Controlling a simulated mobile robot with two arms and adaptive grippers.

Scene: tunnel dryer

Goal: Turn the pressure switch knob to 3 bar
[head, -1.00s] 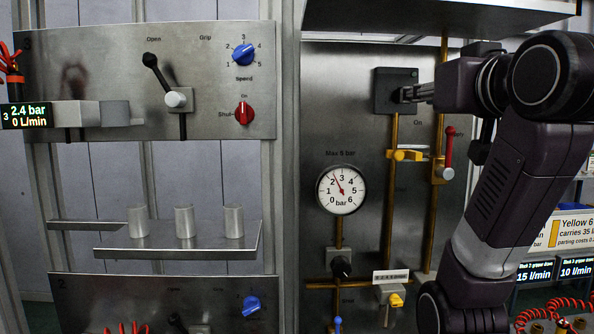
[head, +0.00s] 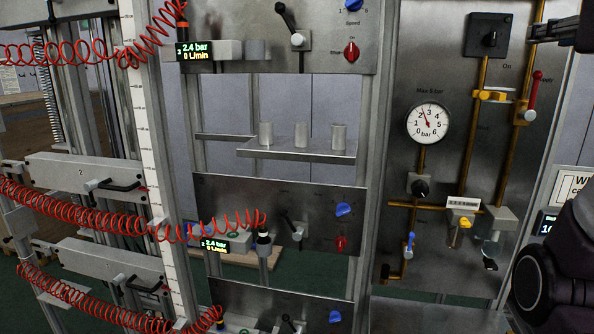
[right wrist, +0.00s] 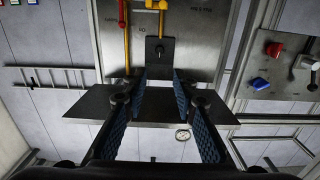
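A dark square box with a black knob (head: 490,40) sits high on the right steel panel; no scale on it is legible. It also shows in the right wrist view (right wrist: 159,48), between and beyond the fingertips. A white gauge (head: 428,123) marked "bar" reads between 2 and 3. Another black knob (head: 420,188) sits on the pipe below the gauge. I cannot tell from labels which knob is the pressure switch. My right gripper (head: 540,32) is at the upper right edge, right of the box; its blue-padded fingers (right wrist: 162,78) are open and empty. My left gripper is not in view.
A red lever (head: 532,95) and a yellow-handled valve (head: 494,95) sit below the box. A blue-handled valve (head: 410,243) is lower. A shelf (head: 300,150) with grey cylinders projects left of the gauge. Red coiled hoses (head: 90,205) hang at left.

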